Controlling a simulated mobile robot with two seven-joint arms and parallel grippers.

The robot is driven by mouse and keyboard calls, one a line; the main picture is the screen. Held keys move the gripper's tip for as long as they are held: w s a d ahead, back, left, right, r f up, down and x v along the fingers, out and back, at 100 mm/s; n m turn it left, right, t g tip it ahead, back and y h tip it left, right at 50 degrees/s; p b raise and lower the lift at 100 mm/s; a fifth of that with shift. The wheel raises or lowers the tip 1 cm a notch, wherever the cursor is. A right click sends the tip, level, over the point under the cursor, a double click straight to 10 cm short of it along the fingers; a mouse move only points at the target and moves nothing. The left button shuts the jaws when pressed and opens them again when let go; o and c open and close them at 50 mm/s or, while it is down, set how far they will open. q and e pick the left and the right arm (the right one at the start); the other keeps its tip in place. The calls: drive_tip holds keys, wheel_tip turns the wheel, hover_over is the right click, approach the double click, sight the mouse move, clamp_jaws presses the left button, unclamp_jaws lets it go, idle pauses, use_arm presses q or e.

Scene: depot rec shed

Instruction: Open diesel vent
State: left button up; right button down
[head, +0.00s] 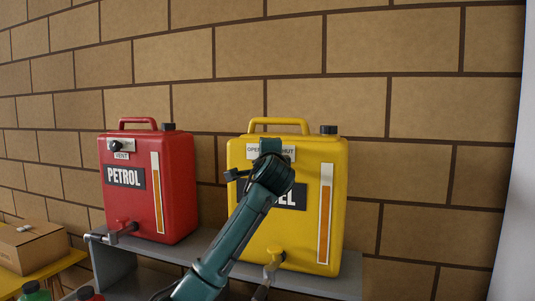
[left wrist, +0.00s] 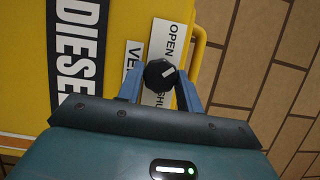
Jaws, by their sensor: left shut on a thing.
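The yellow diesel can (head: 300,240) stands upright on a grey shelf, its DIESEL label partly hidden by my left arm. Its vent is a round black knob (left wrist: 160,72) with a white mark, on a white plate (left wrist: 165,45) reading OPEN at one end and SHUT at the other. My left gripper (left wrist: 160,88) is shut on the knob, a blue finger on either side. In the head view my left gripper (head: 268,152) hides the knob and the middle of the plate. I cannot tell which word the mark points to. My right gripper is not in view.
A red petrol can (head: 180,190) with its own vent knob (head: 115,145) stands left of the diesel can on the grey shelf (head: 160,260). A yellow tap (head: 274,260) is low on the diesel can. A cardboard box (head: 30,245) sits at far left. A brick wall is close behind.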

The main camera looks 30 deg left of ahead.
use_arm(q)
drive_tip(key=shift+n, duration=0.3)
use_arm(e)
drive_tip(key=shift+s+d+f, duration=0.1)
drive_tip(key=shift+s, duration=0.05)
use_arm(q)
drive_tip(key=o, duration=1)
drive_tip(key=b+v, duration=0.3)
drive_tip(key=v, duration=1)
drive_tip(key=shift+r, duration=0.15)
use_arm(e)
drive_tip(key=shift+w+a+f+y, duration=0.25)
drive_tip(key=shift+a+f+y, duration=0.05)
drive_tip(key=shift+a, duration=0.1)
use_arm(q)
drive_tip(key=shift+d, duration=0.1)
